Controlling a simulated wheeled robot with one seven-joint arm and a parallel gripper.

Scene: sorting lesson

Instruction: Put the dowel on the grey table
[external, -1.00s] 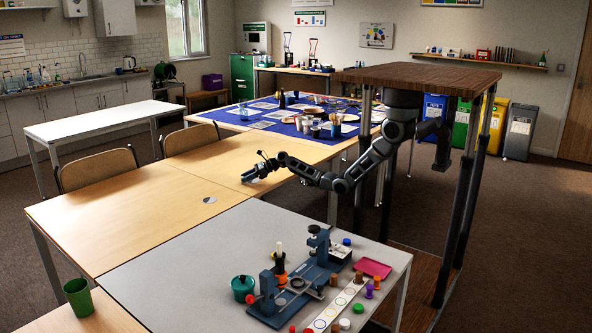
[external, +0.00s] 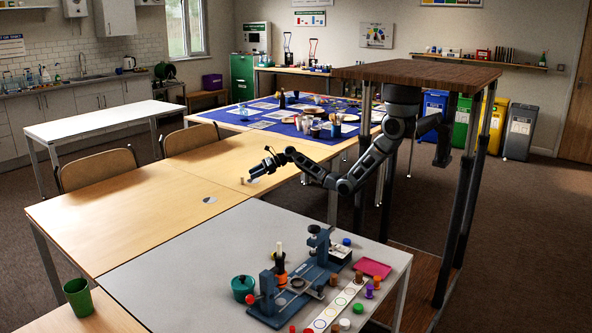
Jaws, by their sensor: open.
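A small pale upright peg, which looks like the dowel (external: 242,180), stands on the wooden table (external: 150,194) near its right side. My gripper (external: 254,173) is open just to the right of the peg and a little higher, with nothing visible between its fingers. At this size I cannot tell the exact gap between them. The grey table (external: 190,262) stands in front of the wooden table, with its left part bare.
A blue vise-like fixture (external: 308,278), a teal pot (external: 243,288), a white strip with circles (external: 337,308) and a pink tray (external: 373,268) crowd the grey table's right side. A grey disc (external: 209,200) lies on the wooden table. A green cup (external: 78,297) stands at front left.

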